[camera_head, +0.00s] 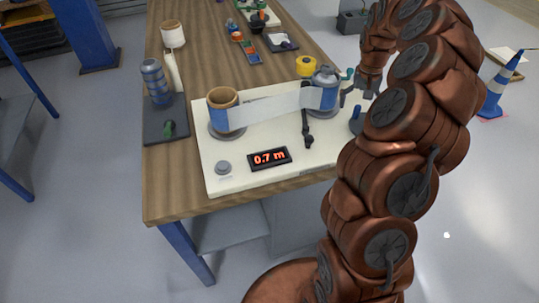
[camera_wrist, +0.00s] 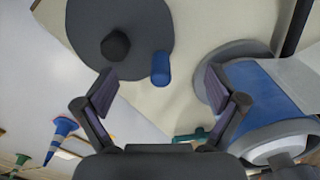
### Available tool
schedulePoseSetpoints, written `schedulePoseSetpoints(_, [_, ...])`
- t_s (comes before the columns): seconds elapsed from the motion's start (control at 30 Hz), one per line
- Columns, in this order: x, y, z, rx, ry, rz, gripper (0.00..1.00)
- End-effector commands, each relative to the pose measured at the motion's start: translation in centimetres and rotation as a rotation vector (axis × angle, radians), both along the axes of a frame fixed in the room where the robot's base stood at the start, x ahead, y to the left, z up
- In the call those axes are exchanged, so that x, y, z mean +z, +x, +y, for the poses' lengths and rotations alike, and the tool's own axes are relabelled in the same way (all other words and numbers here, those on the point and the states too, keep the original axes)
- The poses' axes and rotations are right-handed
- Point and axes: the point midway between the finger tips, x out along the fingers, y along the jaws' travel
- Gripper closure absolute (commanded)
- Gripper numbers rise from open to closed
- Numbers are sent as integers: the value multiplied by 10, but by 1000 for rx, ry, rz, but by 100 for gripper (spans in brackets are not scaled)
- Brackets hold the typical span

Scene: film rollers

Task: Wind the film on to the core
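A white film strip (camera_head: 272,107) spans between a left roller with a brown cardboard-like core (camera_head: 223,98) and a blue roller with a grey top (camera_head: 325,76), both upright on a cream board (camera_head: 210,183). In the wrist view the blue roller (camera_wrist: 262,88) is beside my right finger. A dark grey crank disc (camera_wrist: 120,25) carries a dark hub knob and an upright blue peg (camera_wrist: 161,68). My gripper (camera_wrist: 160,76) is open; the peg appears between its fingertips, with no contact visible. In the head view my gripper (camera_head: 352,92) is right of the blue roller; my arm partly hides the crank.
A display (camera_head: 269,158) reads 0.7 m, with a grey button (camera_head: 223,168) left of it. A black lever (camera_head: 306,128) stands between the rollers. A dark tray (camera_head: 165,125) with a blue cylinder (camera_head: 154,80) is left. A yellow roll (camera_head: 306,66) and small parts lie behind.

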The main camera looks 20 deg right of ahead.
Motion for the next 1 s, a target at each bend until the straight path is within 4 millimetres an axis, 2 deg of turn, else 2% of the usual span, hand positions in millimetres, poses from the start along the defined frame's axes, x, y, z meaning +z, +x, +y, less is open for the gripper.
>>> schedulePoseSetpoints(0.7, [47, 0, 0, 1, 0, -1, 6])
schedulePoseSetpoints(1.0, [51, 0, 1, 1, 1, -2, 6])
